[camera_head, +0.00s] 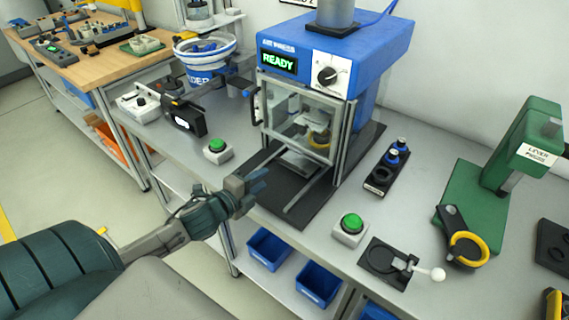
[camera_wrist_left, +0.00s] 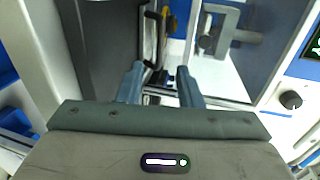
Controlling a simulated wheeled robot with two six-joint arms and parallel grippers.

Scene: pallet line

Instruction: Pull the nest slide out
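The blue air press (camera_head: 355,50) stands at the back, its green display reading READY. Its clear guard door (camera_head: 290,112) covers the front, with a black handle (camera_head: 257,106) on its left side. Behind the panel, a nest with a yellow part (camera_head: 320,138) is partly visible. Two slide rails (camera_head: 312,190) run out from under the door over a dark mat (camera_head: 285,200). My left gripper (camera_head: 259,182) is at the mat's front-left edge, apart from the press. In the left wrist view its two fingers (camera_wrist_left: 158,72) are apart with nothing clearly between them. My right gripper is not in view.
Green buttons stand left (camera_head: 217,147) and right (camera_head: 351,224) of the mat. A black holder with blue-topped parts (camera_head: 385,168), a white-knobbed lever fixture (camera_head: 395,265) and a green lever press (camera_head: 500,180) stand to the right. A feeder bowl (camera_head: 205,58) is at back left.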

